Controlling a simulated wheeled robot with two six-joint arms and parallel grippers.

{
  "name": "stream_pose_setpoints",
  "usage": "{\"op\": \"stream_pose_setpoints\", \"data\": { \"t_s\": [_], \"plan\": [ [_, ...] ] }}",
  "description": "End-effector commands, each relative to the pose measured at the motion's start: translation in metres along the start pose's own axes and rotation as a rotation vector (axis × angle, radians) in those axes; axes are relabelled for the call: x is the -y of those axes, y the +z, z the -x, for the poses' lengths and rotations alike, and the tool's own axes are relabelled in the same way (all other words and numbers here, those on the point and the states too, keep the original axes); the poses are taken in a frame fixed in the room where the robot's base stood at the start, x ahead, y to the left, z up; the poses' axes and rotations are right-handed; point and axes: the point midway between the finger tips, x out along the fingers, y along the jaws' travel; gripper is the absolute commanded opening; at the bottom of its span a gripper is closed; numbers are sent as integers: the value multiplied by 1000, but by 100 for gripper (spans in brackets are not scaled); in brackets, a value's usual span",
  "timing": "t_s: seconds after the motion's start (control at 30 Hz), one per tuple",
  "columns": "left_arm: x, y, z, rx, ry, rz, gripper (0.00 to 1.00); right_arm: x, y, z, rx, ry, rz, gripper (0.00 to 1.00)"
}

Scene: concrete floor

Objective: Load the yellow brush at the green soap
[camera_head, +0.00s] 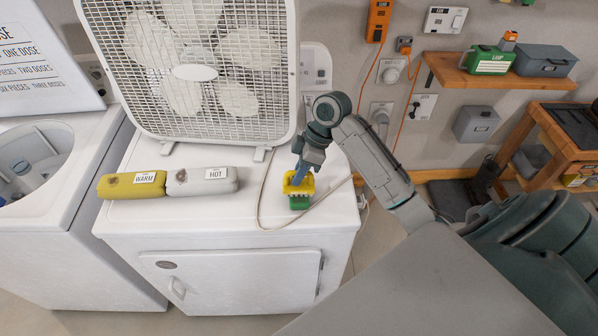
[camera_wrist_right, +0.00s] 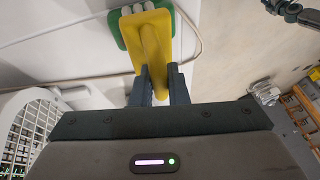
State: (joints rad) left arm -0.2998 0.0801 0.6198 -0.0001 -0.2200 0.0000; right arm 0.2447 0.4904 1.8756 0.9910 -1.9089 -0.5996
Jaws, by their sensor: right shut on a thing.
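The yellow brush (camera_head: 297,185) is in my right gripper (camera_head: 299,172), above the white top of the machine near its front right. In the right wrist view the two fingers (camera_wrist_right: 160,82) are shut on the handle of the yellow brush (camera_wrist_right: 155,45). Whether the brush touches the soap I cannot tell.
The white machine top (camera_head: 232,215) carries a box fan (camera_head: 195,75), a yellow WARM roll (camera_head: 120,187), a grey HOT roll (camera_head: 190,183) and a thin cable. An open washer stands at left. A wooden shelf (camera_head: 470,75) is at right. The top's front centre is clear.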

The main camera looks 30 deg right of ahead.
Motion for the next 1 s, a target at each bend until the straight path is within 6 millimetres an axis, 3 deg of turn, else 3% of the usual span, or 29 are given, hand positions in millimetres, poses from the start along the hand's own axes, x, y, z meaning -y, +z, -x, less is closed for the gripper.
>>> {"op": "stream_pose_setpoints", "data": {
  "t_s": [1.0],
  "plan": [
    [0,0,6,0,1,0,36,0,1,-2,2,-2,-2,0]
  ]
}}
